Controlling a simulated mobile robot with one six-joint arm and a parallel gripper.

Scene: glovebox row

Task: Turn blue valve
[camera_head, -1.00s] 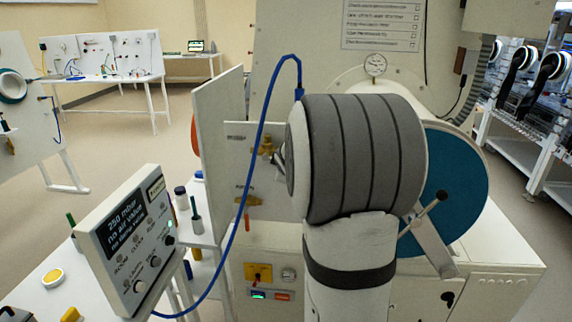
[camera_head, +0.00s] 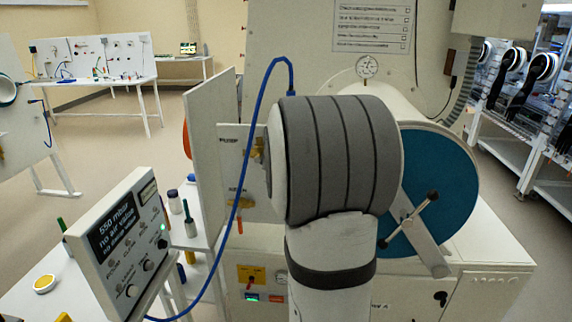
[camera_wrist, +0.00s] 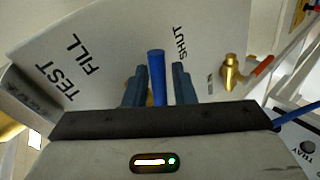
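In the wrist view the blue valve handle (camera_wrist: 157,78) stands upright in the picture between the two fingers of my gripper (camera_wrist: 159,84). A thin gap shows between the handle and the right finger; the left finger is very close to it, and I cannot tell if they touch. The pale panel behind carries the words TEST and FILL to the left and SHUT to the right of the handle. In the head view my arm hides the gripper and the blue handle. The control box (camera_head: 125,245) display reads 550 mbar, with a green light lit.
A brass valve with a red-orange handle (camera_wrist: 233,75) is right of my gripper. A blue hose (camera_head: 250,130) loops from the control box up beside my arm. A large teal disc (camera_head: 440,190) with a crank and a dial gauge (camera_head: 367,67) are on the right.

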